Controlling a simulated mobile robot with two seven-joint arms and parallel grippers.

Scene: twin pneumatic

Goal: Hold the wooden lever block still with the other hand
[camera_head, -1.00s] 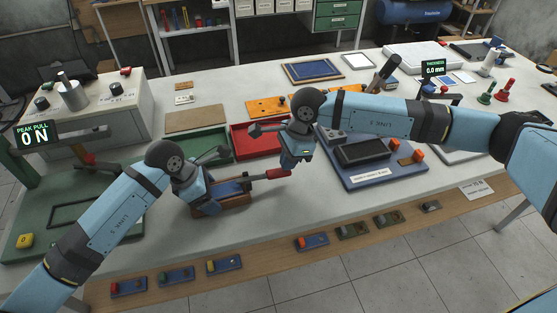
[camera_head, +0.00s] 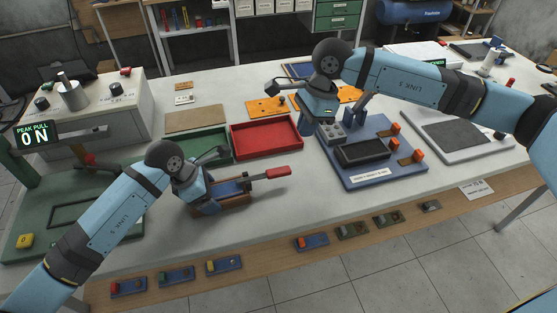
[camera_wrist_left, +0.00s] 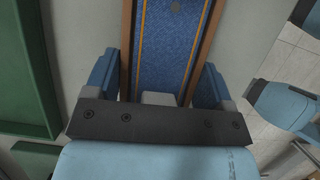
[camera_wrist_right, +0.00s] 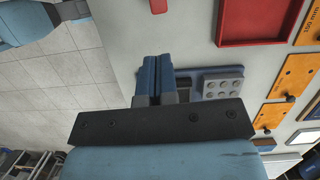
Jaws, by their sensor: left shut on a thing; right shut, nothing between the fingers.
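The wooden lever block (camera_head: 236,200) lies on the bench, left of centre, with a blue top and wooden sides. Its red-handled lever (camera_head: 272,173) points right. My left gripper (camera_head: 205,198) is shut on the block. In the left wrist view, the left gripper's fingers (camera_wrist_left: 157,82) sit on both sides of the block (camera_wrist_left: 172,45), against its wooden edges. My right gripper (camera_head: 318,112) is up and away from the block, over the back left of the blue board. In the right wrist view, the right gripper's fingers (camera_wrist_right: 158,80) are together and empty.
A red tray (camera_head: 266,153) and a green tray (camera_head: 208,158) stand behind the block. The blue board (camera_head: 385,175) with a dark pad lies to its right. A green frame (camera_head: 100,200) is at the left. Several small coloured parts line the front ledge. The bench right of the handle is clear.

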